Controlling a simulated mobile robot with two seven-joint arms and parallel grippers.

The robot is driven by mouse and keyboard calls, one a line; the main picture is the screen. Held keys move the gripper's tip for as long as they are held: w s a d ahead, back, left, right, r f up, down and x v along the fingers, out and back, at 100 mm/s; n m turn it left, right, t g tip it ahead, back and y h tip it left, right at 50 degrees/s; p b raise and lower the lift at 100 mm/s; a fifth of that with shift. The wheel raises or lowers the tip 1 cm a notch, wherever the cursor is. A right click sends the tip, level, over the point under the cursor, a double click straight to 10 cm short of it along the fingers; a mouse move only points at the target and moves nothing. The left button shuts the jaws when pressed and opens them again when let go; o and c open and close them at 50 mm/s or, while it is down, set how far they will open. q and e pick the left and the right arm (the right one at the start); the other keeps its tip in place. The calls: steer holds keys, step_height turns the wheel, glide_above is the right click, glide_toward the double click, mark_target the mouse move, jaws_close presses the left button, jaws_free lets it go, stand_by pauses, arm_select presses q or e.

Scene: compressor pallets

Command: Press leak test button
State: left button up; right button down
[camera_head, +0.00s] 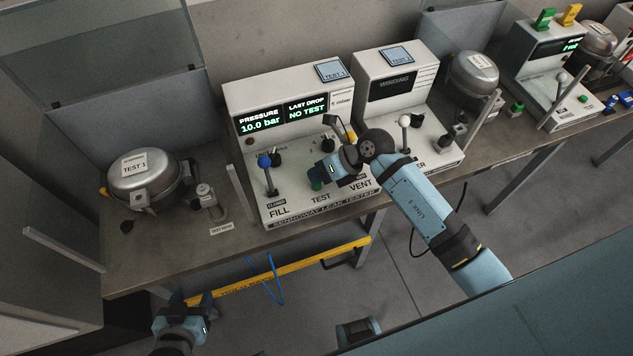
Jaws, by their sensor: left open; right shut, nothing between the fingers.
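The leak tester (290,215) is a white sloped console on the bench. Its displays read PRESSURE 10.0 bar and LAST DROP NO TEST. The dark green test button (316,184) is just above the TEST label, between the FILL and VENT controls, and is partly hidden by my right gripper. My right gripper (318,174) is shut and empty, with its tips at the button; whether they touch it I cannot tell. My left gripper (190,301) is open and empty at the bottom left, below the bench front.
A blue-knobbed FILL lever (266,174) stands left of the button. A TEST 1 compressor tank (144,183) sits on the bench at left. A winding tester (396,85) stands to the right. A yellow bar (290,268) runs along the bench front.

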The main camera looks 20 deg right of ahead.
steer(key=shift+f, duration=0.5)
stand_by(0.8)
steer(key=shift+r+p, duration=0.65)
steer(key=shift+r, duration=0.3)
step_height(320, 180, up, 5)
steer(key=p, duration=0.4)
stand_by(0.7)
